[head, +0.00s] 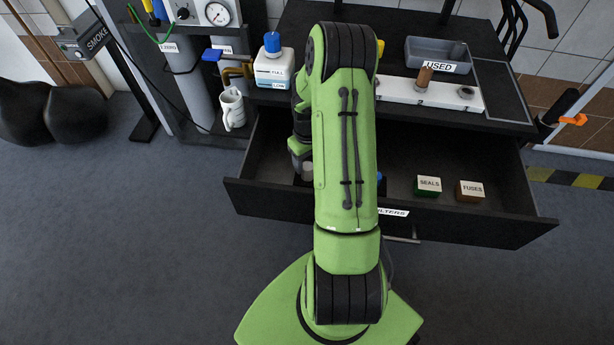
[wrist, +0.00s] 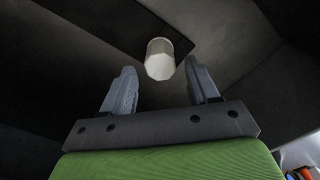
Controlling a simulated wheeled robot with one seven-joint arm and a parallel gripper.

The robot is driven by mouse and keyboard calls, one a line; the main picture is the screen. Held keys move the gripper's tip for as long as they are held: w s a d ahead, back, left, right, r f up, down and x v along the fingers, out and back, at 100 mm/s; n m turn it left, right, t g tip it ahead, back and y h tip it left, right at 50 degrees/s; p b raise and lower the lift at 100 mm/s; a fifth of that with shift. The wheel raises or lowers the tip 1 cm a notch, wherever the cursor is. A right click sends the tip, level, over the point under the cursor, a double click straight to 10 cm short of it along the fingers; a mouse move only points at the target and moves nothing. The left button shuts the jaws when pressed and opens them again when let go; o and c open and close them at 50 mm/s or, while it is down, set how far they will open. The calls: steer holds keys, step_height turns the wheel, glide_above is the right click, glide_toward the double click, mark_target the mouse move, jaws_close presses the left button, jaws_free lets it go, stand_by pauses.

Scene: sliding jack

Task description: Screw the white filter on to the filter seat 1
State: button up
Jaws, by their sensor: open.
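The white filter (wrist: 160,50), a pale short cylinder, shows in the wrist view on a dark surface, beyond and between my open fingertips. My gripper (wrist: 159,65) is open and empty, with one finger on each side of the filter's line. The filter seats are on a white plate (head: 400,90) on the bench. A brown cylinder (head: 424,77) stands at one seat. A bare round seat (head: 466,92) is to its right. Seat numbers are not readable.
The open drawer (head: 480,224) holds a SEALS box (head: 428,187) and a FUSES box (head: 470,192) on the right. A grey USED tray (head: 437,54) stands behind the plate. A white bottle (head: 273,68) and a white mug (head: 232,108) are left of my arm.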

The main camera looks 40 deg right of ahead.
mark_target(307, 166)
step_height(307, 166, down, 3)
steer(key=shift+b, duration=0.8)
steer(key=shift+r, duration=0.1)
steer(key=shift+c, duration=0.2)
steer(key=c, duration=1)
steer(key=shift+o, duration=0.2)
steer(key=shift+r+p, duration=1.95)
steer(key=shift+r, duration=0.6)
